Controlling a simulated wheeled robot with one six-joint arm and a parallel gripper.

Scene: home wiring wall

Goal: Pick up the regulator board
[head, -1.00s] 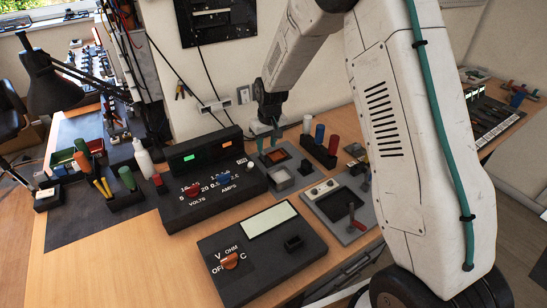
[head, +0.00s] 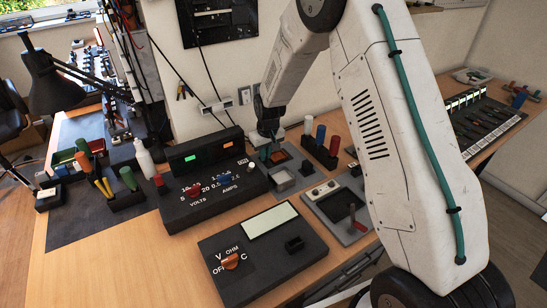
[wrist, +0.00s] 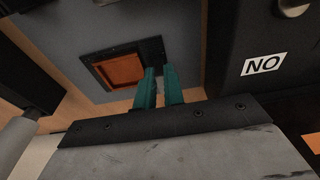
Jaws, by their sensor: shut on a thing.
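My gripper (head: 267,152) is low over the back of the bench, beside an orange-floored holder (head: 284,154). In the wrist view its two teal fingers (wrist: 160,75) point down at the right edge of that holder, with a narrow gap between them. They are shut on what appears to be the regulator board, a dark piece (wrist: 153,51) at the fingertips. The board is mostly hidden by the fingers, and I cannot tell whether it is clear of the holder. In the head view I cannot make it out.
A black power supply (head: 210,178) stands left of the gripper. A rack of coloured cylinders (head: 320,146) is close on the right. A grey square pocket (head: 281,180) and a black meter (head: 262,251) are nearer. The wall is close behind. Bare bench (head: 120,245) lies at front left.

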